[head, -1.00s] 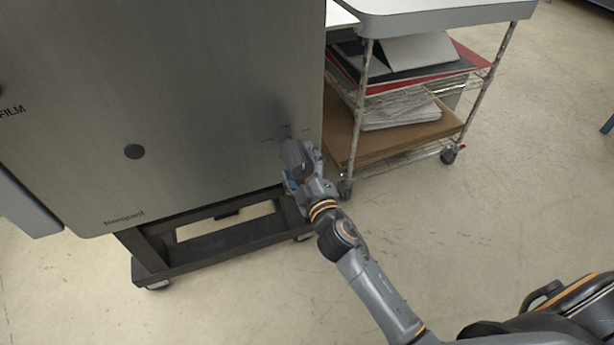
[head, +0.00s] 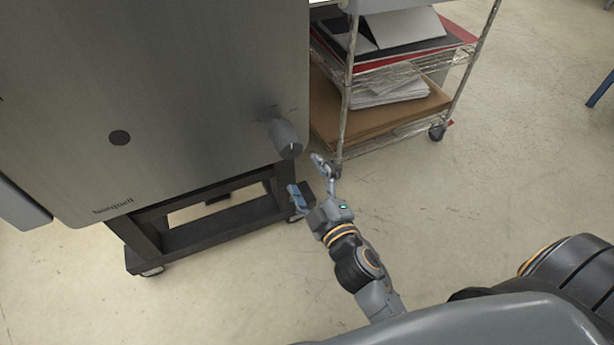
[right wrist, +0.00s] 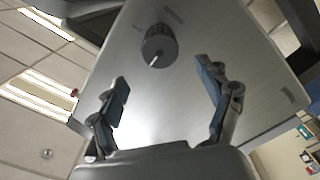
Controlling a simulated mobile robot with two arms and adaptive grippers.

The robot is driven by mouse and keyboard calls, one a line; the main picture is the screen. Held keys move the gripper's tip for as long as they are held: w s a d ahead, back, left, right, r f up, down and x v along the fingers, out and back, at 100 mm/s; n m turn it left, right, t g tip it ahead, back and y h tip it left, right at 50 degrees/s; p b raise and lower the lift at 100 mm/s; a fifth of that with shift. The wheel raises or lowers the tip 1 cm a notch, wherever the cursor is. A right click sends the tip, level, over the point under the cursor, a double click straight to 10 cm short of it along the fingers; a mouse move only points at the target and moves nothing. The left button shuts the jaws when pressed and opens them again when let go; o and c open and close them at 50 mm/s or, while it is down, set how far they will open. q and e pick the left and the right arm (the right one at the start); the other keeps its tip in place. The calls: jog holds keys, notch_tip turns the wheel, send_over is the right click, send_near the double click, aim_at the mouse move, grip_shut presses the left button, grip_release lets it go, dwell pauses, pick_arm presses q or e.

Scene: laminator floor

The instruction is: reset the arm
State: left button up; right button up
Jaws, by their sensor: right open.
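My right gripper (head: 312,178) is open and empty in the head view, apart from the machine's front and a little below and to the right of a grey knob (head: 285,138). In the right wrist view the two fingers of my right gripper (right wrist: 165,105) are spread wide with nothing between them. The knob also shows there (right wrist: 159,45), beyond the fingertips on the brushed metal panel (right wrist: 165,100). A light pointer line is visible on the knob. My left gripper is not in view.
The grey machine (head: 150,80) stands on a dark wheeled stand (head: 210,235). A wire cart (head: 345,110) with paper and boards on its shelves is close to the right of it. The floor (head: 480,200) to the right is clear.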

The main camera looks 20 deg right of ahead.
jog(key=s+d+f+m+g+h, duration=0.15)
jog(key=s+f+m+g, duration=0.35)
jog(key=f, duration=0.9)
jog(key=s+d+f+m+g, duration=0.2)
jog(key=s+f+g, duration=0.35)
jog(key=f, duration=0.95)
jog(key=s+f+m+g, duration=0.2)
jog(key=s+f+g, duration=0.3)
jog(key=s+f, duration=0.4)
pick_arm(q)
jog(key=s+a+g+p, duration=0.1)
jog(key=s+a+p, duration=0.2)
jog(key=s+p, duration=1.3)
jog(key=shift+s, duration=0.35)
pick_arm(e)
jog(key=s+d+g, duration=0.1)
jog(key=s+d, duration=0.1)
jog(key=s, duration=1.7)
jog(key=shift+s+d+r+y, duration=0.25)
jog(key=shift+r+y, duration=0.15)
jog(key=shift+y, duration=0.05)
jog(key=shift+g, duration=0.25)
